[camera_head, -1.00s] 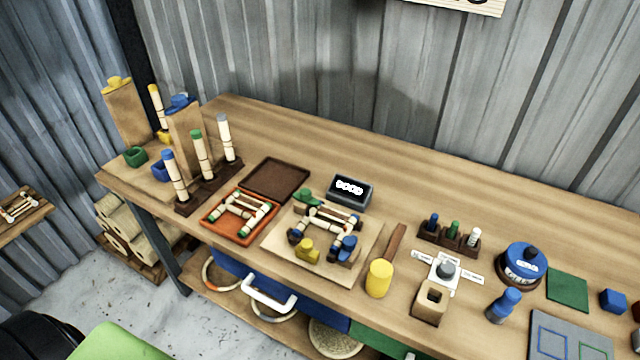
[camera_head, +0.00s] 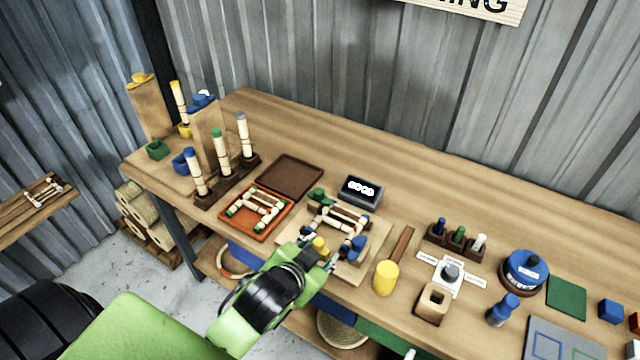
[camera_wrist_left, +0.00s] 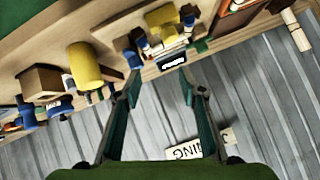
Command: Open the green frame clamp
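The green frame clamp (camera_head: 320,196) sits at the back left corner of the light wooden board (camera_head: 371,270), beside the rattan frame (camera_head: 340,218). It also appears as a green piece (camera_wrist_left: 202,45) in the wrist view. Whether it is open or shut is too small to tell. Blue clamps (camera_head: 357,246) and a yellow clamp (camera_head: 319,243) are on the same board. My left gripper (camera_head: 322,257) is over the board's front edge, apart from the green clamp. The wrist view shows its two fingers (camera_wrist_left: 158,92) spread, with nothing between them. My right gripper is out of view.
An orange tray (camera_head: 229,232) holding a second frame is left of the board. Upright rattan pieces (camera_head: 221,152) are at back left.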

